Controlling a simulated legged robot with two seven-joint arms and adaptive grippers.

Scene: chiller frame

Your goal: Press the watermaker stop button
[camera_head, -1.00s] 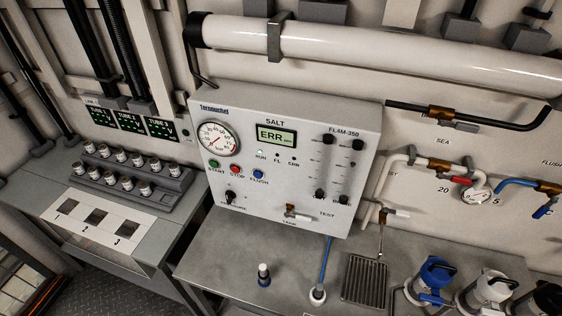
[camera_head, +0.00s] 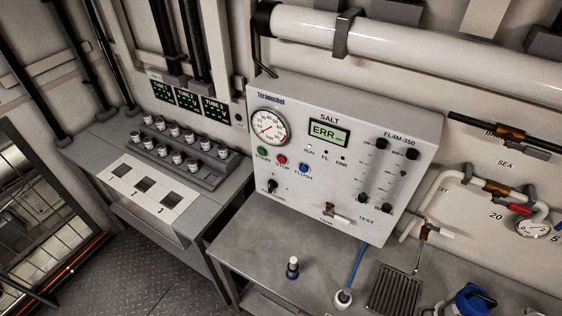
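The watermaker panel (camera_head: 342,150) is a light grey box on the wall above a grey bench, in the middle of the head view. Its red stop button (camera_head: 282,160) sits below the round pressure gauge (camera_head: 268,127), between the green start button (camera_head: 263,153) and the blue flush button (camera_head: 304,169). The display (camera_head: 329,132) reads "ERR". The RUN lamp (camera_head: 309,148) under the display looks pale. Neither of my grippers shows in the view, and nothing covers the buttons.
The grey bench (camera_head: 260,240) below the panel carries a small bottle (camera_head: 292,268) and a drain grate (camera_head: 396,290). A side counter (camera_head: 215,200) with a rack of vials (camera_head: 180,150) stands to the left. Pipes and valves are at right. Open metal floor (camera_head: 130,270) lies at lower left.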

